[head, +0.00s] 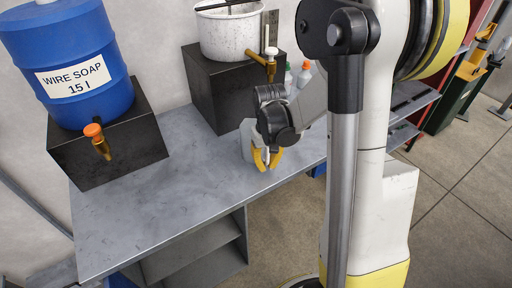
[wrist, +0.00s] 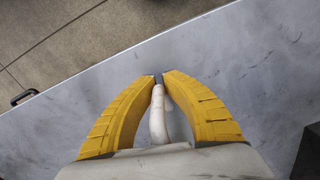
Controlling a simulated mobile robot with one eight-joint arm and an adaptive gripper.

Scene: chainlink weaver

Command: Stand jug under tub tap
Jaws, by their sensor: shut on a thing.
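The pale grey jug (head: 246,142) is at the bench top in front of the tub's black stand, partly hidden behind my gripper. My gripper (head: 266,163) has its yellow fingers shut on the jug's handle. In the wrist view the fingertips (wrist: 159,80) pinch the white handle (wrist: 158,120), and the jug's body (wrist: 165,163) fills the bottom edge. I cannot tell whether its base touches the bench. The white tub (head: 228,35) sits on a black stand (head: 215,88). Its brass tap (head: 264,62) points toward the front right, above and slightly right of the jug in the picture.
A blue wire soap drum (head: 70,55) with an orange-capped tap (head: 98,142) stands on another black block (head: 130,140) at left. Bottles (head: 304,73) stand behind my arm. The grey bench (head: 150,205) is clear at front left. Its front edge runs close to my gripper.

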